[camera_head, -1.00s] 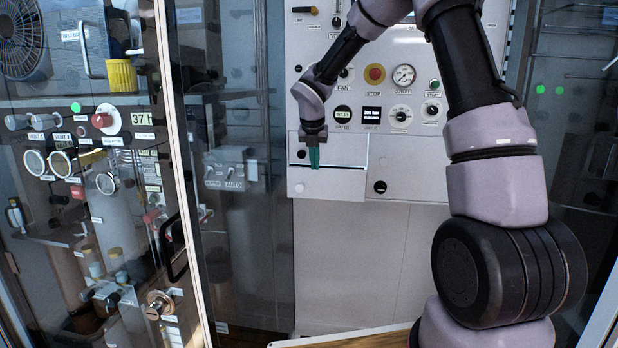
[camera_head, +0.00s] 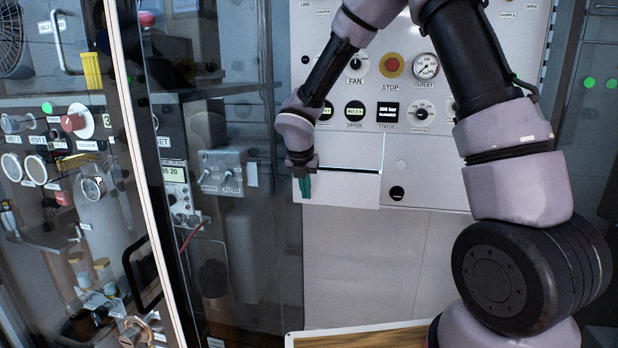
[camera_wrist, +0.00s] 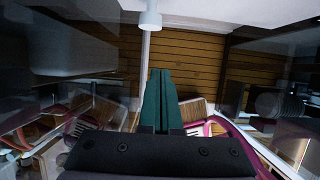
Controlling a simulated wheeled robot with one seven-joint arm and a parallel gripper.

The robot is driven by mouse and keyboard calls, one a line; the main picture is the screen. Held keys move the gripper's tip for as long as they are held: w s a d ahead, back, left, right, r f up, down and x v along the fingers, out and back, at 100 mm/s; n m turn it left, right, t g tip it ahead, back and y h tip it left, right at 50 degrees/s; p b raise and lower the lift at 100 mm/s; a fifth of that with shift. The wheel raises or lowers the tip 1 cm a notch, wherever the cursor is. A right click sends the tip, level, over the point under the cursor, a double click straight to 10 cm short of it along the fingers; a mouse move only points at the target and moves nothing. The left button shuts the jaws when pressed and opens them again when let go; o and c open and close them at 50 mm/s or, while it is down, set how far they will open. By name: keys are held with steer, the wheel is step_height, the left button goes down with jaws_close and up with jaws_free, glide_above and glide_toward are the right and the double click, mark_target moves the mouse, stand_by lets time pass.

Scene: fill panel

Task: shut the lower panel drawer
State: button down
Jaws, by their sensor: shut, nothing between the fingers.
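The lower panel drawer (camera_head: 345,192) is a pale, flat front at the lower left of the white panel in the head view. A dark gap with a bright line runs along its top edge, so it seems to stand out a little. My gripper (camera_head: 303,190) points down at the drawer's left end, with its teal fingers overlapping that end in the picture. Whether they touch it I cannot tell. The teal fingers are closed together and empty in the wrist view (camera_wrist: 158,100). The drawer does not show clearly in the wrist view.
The white panel (camera_head: 440,150) carries a red stop button (camera_head: 392,65), a gauge (camera_head: 426,66) and several knobs. A glass-fronted cabinet (camera_head: 225,260) stands left of it. A wooden surface (camera_head: 370,338) lies low in front. My arm fills the right side.

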mark_target(313, 190)
steer(key=shift+w+d+f, duration=0.2)
steer(key=shift+w+f, duration=0.15)
steer(key=shift+w, duration=0.4)
steer(key=shift+w+d+f, duration=0.2)
steer(key=shift+w+f, duration=0.15)
steer(key=shift+w, duration=0.45)
steer(key=shift+w+d+f, duration=0.2)
steer(key=shift+w+f, duration=0.15)
steer(key=shift+w, duration=0.4)
steer(key=w, duration=0.1)
steer(key=w+d, duration=0.1)
steer(key=w, duration=0.3)
steer(key=shift+d, duration=0.3)
steer(key=shift+r, duration=0.1)
